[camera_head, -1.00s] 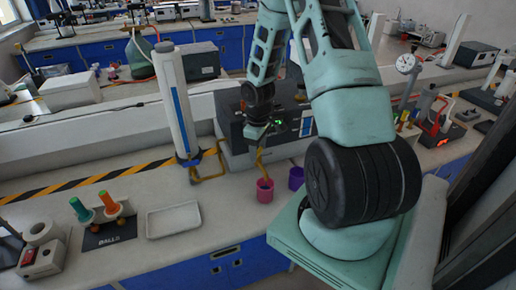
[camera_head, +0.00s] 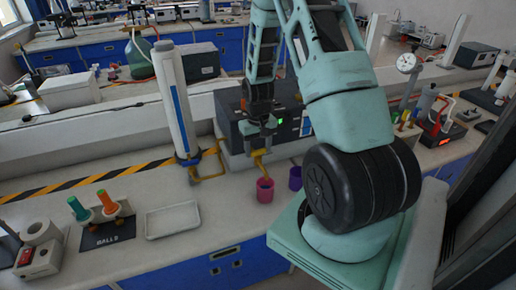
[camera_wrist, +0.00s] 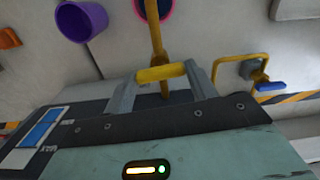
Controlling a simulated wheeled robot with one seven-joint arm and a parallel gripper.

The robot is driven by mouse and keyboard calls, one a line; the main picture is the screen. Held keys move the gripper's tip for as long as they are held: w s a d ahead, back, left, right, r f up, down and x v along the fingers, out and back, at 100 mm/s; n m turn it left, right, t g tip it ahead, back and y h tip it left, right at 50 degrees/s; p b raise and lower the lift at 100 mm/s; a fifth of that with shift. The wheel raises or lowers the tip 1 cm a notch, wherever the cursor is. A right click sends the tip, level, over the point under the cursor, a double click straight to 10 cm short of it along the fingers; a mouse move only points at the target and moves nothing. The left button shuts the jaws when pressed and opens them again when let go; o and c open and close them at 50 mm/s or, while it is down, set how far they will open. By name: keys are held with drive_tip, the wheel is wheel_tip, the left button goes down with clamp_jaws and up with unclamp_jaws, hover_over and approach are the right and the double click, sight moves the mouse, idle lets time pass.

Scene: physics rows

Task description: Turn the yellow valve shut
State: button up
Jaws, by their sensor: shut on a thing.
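The yellow valve handle (camera_wrist: 162,73) lies crosswise on a yellow pipe (camera_wrist: 156,35) in the wrist view. My gripper (camera_wrist: 166,76) has one grey finger at each end of the handle and is shut on it. In the head view my gripper (camera_head: 262,142) is above the bench at the front of a dark instrument, with the yellow handle (camera_head: 259,153) just below it. The pipe's spout points toward a magenta cup (camera_head: 265,190) on the bench. The arm hides part of the pipe behind the handle.
A purple cup (camera_head: 296,178) stands right of the magenta one. Left are another yellow pipe (camera_head: 208,176) by a white column (camera_head: 177,100), an empty white tray (camera_head: 172,220) and a block with orange and green pegs. The wrist view shows a blue handle (camera_wrist: 270,87).

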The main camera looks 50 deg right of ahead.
sight(258, 150)
drive_tip(key=shift+m, duration=0.6)
drive_tip(key=o, duration=1)
drive_tip(key=shift+r, duration=0.15)
wheel_tip(258, 150, up, 17)
drive_tip(key=b, duration=0.2)
drive_tip(key=shift+r+b, duration=0.1)
drive_tip(key=shift+b, duration=0.2)
